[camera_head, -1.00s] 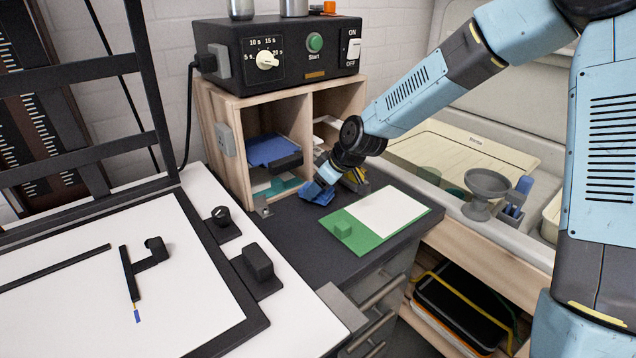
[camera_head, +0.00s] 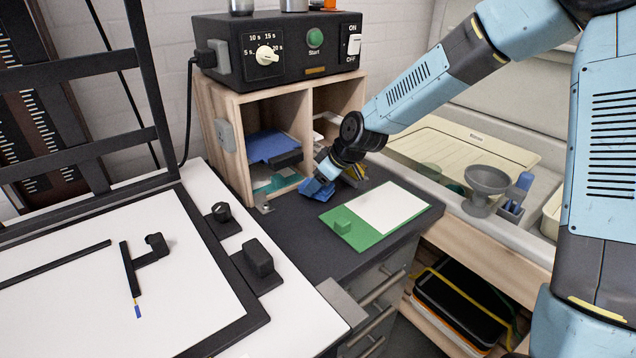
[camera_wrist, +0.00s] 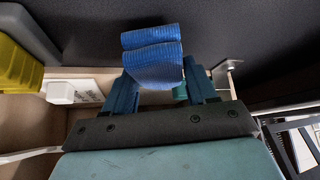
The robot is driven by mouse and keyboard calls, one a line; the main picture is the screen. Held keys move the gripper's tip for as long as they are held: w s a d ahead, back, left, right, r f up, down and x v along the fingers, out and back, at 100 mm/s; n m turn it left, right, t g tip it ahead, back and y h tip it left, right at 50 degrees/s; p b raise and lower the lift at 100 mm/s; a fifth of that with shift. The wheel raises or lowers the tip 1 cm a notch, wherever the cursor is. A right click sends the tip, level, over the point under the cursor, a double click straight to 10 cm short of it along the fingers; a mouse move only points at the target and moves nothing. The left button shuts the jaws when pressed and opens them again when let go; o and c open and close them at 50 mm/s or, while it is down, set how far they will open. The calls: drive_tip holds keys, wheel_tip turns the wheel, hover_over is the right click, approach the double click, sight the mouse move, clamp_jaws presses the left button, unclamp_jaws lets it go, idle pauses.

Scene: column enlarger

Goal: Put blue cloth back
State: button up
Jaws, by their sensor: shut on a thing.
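The blue cloth (camera_wrist: 152,60) is folded and pinched between the two fingers of my gripper (camera_wrist: 157,95) in the wrist view. In the head view the cloth (camera_head: 314,190) hangs at my gripper (camera_head: 325,178), close to the dark counter in front of the wooden shelf unit (camera_head: 243,185). I cannot tell whether the cloth touches the counter. On the left side of the shelf unit, a separate blue item (camera_head: 270,146) lies on the upper level, with green material (camera_head: 277,183) below it.
A green board with a white sheet (camera_head: 390,207) lies on the dark counter right of my gripper. A black timer box (camera_head: 285,50) stands on the shelf unit. A grey funnel (camera_head: 487,183) is at the sink. The enlarger baseboard (camera_head: 120,290) fills the left.

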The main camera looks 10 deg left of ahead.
drive_tip(key=shift+f, duration=0.65)
idle(1.1)
drive_tip(key=o, duration=1.4)
drive_tip(key=shift+d+r, duration=0.1)
drive_tip(key=shift+r, duration=0.05)
drive_tip(key=v, duration=0.7)
drive_tip(key=shift+d+r, duration=0.2)
drive_tip(key=shift+r, duration=0.1)
idle(1.1)
drive_tip(key=shift+s+r, duration=0.1)
idle(0.3)
drive_tip(key=v, duration=1.3)
drive_tip(key=shift+d, duration=0.25)
idle(0.6)
drive_tip(key=shift+r, duration=0.15)
